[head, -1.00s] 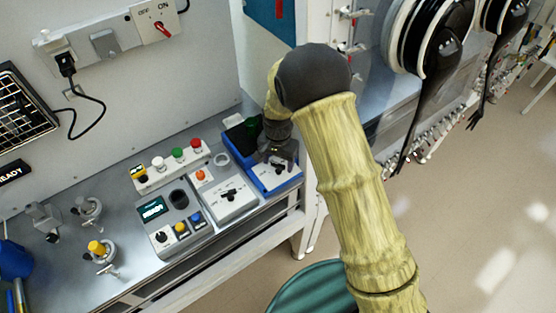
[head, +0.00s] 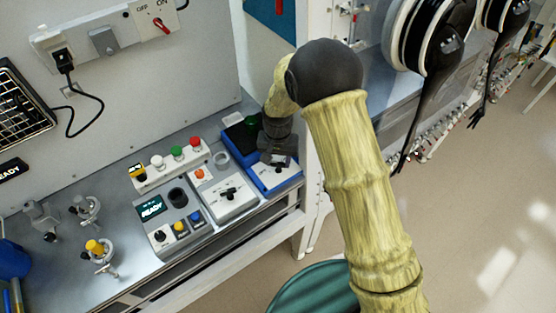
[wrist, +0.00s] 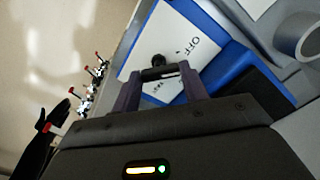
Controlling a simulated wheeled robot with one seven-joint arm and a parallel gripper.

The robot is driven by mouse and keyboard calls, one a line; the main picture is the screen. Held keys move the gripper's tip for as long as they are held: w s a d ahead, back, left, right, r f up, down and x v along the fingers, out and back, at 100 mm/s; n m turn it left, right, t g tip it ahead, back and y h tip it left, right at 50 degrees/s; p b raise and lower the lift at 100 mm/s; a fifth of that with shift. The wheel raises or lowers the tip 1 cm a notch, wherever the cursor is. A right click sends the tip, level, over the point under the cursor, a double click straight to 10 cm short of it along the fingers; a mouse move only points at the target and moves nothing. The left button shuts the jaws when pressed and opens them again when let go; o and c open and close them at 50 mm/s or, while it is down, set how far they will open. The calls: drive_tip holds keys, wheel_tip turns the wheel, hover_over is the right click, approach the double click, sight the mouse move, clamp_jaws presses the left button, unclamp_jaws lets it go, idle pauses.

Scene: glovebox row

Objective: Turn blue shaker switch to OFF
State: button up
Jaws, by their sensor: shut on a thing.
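The blue shaker (head: 284,178) stands on the bench at the right end of the row, with a white top face. In the wrist view its white face (wrist: 160,35) carries an OFF mark and a second, partly covered mark. My gripper (head: 279,158) is over this face. In the wrist view my gripper (wrist: 160,76) has its two fingers on either side of the dark switch handle (wrist: 159,73) and is shut on it. The fingers hide part of the switch. I cannot tell exactly which mark the handle points to.
A white device with a black switch (head: 231,196) stands just left of the blue shaker. A grey READY panel (head: 165,215) and a button strip (head: 170,163) are further left. The glovebox wall and black gloves (head: 440,60) are to the right.

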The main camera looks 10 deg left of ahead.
sight(278, 162)
drive_tip(key=shift+n+b, duration=0.3)
drive_tip(key=shift+n, duration=1.1)
drive_tip(key=o, duration=1)
drive_tip(key=shift+r, duration=0.1)
wheel_tip(278, 162, up, 17)
drive_tip(key=b, duration=0.3)
drive_tip(key=shift+w+r, duration=0.1)
drive_tip(key=shift+w, duration=0.05)
drive_tip(key=shift+s, duration=0.2)
